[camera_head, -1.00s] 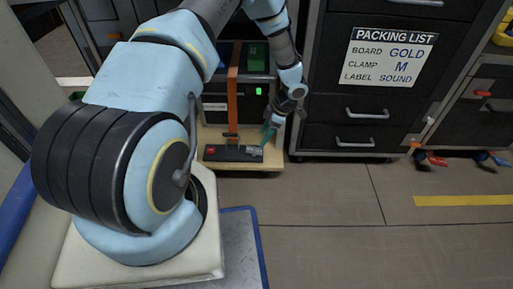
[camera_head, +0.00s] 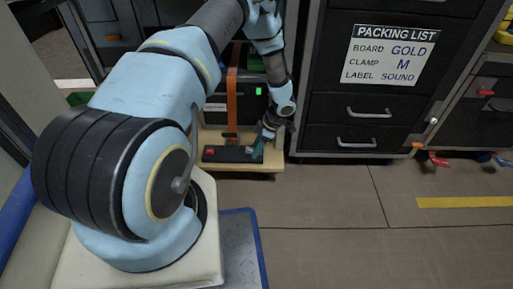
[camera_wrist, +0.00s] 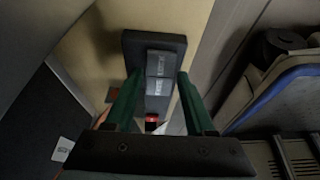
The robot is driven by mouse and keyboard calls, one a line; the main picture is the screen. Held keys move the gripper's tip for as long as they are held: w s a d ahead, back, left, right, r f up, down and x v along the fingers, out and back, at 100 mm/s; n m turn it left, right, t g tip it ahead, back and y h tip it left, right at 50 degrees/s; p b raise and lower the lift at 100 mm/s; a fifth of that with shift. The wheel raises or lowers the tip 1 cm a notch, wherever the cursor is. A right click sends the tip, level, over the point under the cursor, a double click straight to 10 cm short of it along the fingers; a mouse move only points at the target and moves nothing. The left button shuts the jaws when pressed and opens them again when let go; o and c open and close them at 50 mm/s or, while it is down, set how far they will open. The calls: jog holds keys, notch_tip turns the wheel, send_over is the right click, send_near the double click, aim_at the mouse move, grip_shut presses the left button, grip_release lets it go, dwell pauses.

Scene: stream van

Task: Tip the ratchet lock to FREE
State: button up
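The ratchet lock (camera_head: 225,155) is a low black bar with a red patch near its left end, lying on a pale wooden board (camera_head: 207,139). An orange strap (camera_head: 232,90) rises from it. My gripper (camera_head: 258,150) is low at the bar's right end. In the wrist view, my gripper's two green fingers (camera_wrist: 159,74) stand apart on either side of the dark bar (camera_wrist: 134,46). Between them show grey labelled plates (camera_wrist: 160,64) and a small red part (camera_wrist: 152,122). The label text is unreadable, and I cannot tell whether the fingers touch anything.
A black case (camera_head: 215,104) with a green light (camera_head: 258,91) stands behind the lock. A dark drawer cabinet (camera_head: 365,110) with a packing list (camera_head: 392,54) stands close on the right. The floor (camera_head: 330,210) in front is clear.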

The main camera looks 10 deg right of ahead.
grip_shut()
jog(key=shift+a+r+p, duration=0.1)
jog(key=shift+r+p, duration=0.05)
jog(key=shift+p, duration=0.3)
jog(key=shift+a+r+h+p, duration=0.2)
jog(key=shift+h+p, duration=0.4)
jog(key=shift+p, duration=0.3)
jog(key=shift+a+h+p, duration=0.15)
jog(key=shift+h+p, duration=0.45)
jog(key=shift+p, duration=0.35)
jog(key=h+p, duration=0.1)
jog(key=g+h+p, duration=0.1)
jog(key=h+p, duration=0.1)
jog(key=shift+w+a+f, duration=0.15)
jog(key=shift+a, duration=0.15)
jog(key=shift+f, duration=0.1)
